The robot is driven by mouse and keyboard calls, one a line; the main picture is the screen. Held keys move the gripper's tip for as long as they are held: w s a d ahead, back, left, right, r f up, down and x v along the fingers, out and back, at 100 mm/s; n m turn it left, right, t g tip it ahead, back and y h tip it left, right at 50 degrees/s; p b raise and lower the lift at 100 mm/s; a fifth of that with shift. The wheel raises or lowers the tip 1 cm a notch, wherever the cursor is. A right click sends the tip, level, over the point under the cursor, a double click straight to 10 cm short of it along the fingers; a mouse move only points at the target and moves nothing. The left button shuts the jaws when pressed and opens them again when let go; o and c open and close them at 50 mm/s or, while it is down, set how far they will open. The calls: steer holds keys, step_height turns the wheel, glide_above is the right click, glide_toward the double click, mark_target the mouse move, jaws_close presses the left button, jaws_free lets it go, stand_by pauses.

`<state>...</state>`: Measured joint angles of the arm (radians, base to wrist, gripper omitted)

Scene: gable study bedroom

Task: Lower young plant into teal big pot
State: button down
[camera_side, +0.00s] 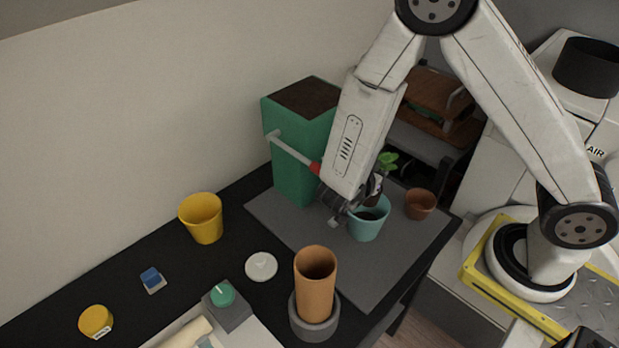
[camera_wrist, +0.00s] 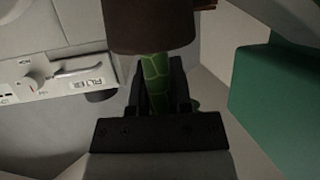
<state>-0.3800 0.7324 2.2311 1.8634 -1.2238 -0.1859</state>
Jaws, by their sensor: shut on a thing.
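The teal big pot (camera_side: 366,231) stands on the grey mat, with dark contents inside its rim. My gripper (camera_side: 350,203) is low at the pot's left rim in the side view, and my arm hides part of it. In the wrist view my gripper (camera_wrist: 160,75) is shut on the green stem of the young plant (camera_wrist: 156,70). A brown mass (camera_wrist: 150,30), likely its root ball, is just beyond the fingers. Green leaves of the young plant (camera_side: 387,162) show above the pot. Whether the roots touch the pot's inside cannot be told.
A small terracotta pot (camera_side: 420,205) stands right of the teal pot. A tall green box (camera_side: 292,165) with a red-tipped rod is behind left. An orange cylinder (camera_side: 316,275) stands in front, a yellow cup (camera_side: 202,220) at left. The grey mat (camera_side: 385,275) is bare in front.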

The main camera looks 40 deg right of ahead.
mark_target(370, 200)
steer(key=shift+f, duration=2.4)
steer(key=shift+f, duration=2.05)
stand_by(1.6)
steer(key=shift+c, duration=2.3)
jaws_free()
steer(key=shift+a+r, duration=0.1)
steer(key=shift+a, duration=0.05)
